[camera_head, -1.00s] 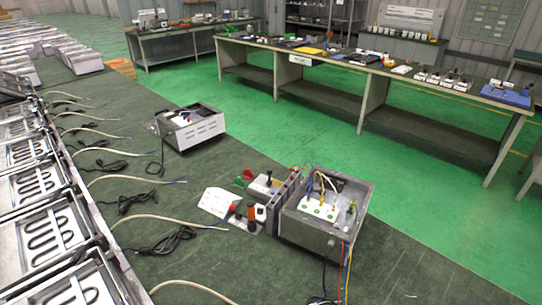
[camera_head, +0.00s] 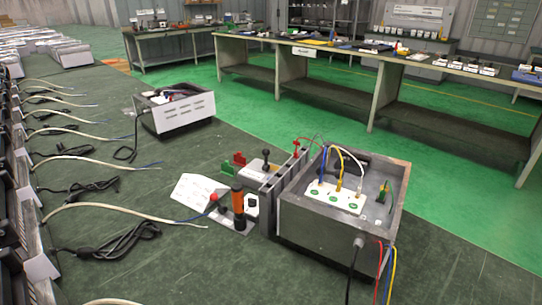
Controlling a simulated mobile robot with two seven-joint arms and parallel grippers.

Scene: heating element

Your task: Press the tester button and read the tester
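A tester station stands on the dark green surface at the centre. An upright orange and black piece (camera_head: 238,205) and a red knob (camera_head: 214,198), possibly the tester button, stand on its small base plate. A white sheet or card (camera_head: 197,189) lies to their left. A grey open metal box (camera_head: 319,226) stands to the right. In it is a white panel (camera_head: 335,197) with green round marks and blue, yellow and white wires plugged in. No reading can be made out at this size. Neither of my grippers is in view.
A second metal box (camera_head: 182,113) with a vented white side stands farther back left. Pale cables (camera_head: 120,207) and black coiled cords (camera_head: 105,245) lie along the left.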

